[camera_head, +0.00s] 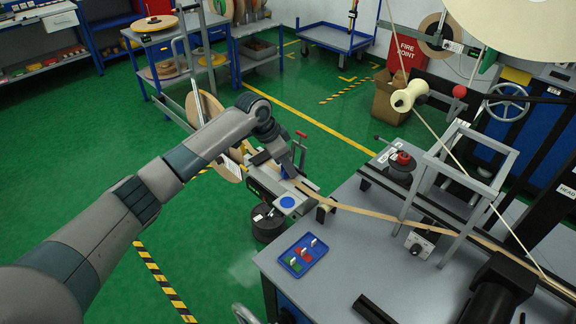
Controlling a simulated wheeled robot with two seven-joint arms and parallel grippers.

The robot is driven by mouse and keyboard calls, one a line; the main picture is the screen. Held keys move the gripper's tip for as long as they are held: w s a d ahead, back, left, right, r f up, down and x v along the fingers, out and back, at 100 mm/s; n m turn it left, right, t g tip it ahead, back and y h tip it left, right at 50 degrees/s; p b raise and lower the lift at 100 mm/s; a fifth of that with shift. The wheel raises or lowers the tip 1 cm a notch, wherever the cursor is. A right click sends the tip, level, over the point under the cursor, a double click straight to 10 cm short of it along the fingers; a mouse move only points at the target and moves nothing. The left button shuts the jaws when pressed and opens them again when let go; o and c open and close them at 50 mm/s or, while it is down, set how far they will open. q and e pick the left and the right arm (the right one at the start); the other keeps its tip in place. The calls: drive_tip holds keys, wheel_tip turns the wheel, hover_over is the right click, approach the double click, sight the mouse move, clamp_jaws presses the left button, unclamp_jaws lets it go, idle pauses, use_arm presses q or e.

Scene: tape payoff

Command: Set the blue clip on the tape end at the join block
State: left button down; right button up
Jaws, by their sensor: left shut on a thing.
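My left gripper (288,170) reaches in from the left and is shut at the near end of the tan tape (345,208), above the join block (290,205). The fingertips are small and partly hidden, so the exact grip is hard to see. My right gripper is not in view.
The grey table (355,265) is bare around the tray. A grey frame (450,185) stands over the tape, with a red-knobbed device (402,160) to its left. A dark round weight (267,225) is below the block. Green floor lies open at left.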

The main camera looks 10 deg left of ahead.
use_arm(q)
drive_tip(key=c, duration=1.5)
unclamp_jaws()
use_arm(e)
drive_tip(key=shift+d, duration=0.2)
use_arm(q)
drive_tip(key=shift+r, duration=0.1)
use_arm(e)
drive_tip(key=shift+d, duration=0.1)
use_arm(q)
drive_tip(key=shift+a+r, duration=0.25)
drive_tip(key=shift+r, duration=0.45)
drive_tip(key=b+v, duration=0.1)
drive_tip(key=v, duration=0.4)
drive_tip(key=b+v, duration=0.1)
drive_tip(key=v, duration=0.4)
drive_tip(key=b+v, duration=0.2)
drive_tip(key=v, duration=0.3)
drive_tip(key=shift+s+a+r, duration=0.1)
drive_tip(key=shift+s+r, duration=0.15)
drive_tip(key=shift+s, duration=0.15)
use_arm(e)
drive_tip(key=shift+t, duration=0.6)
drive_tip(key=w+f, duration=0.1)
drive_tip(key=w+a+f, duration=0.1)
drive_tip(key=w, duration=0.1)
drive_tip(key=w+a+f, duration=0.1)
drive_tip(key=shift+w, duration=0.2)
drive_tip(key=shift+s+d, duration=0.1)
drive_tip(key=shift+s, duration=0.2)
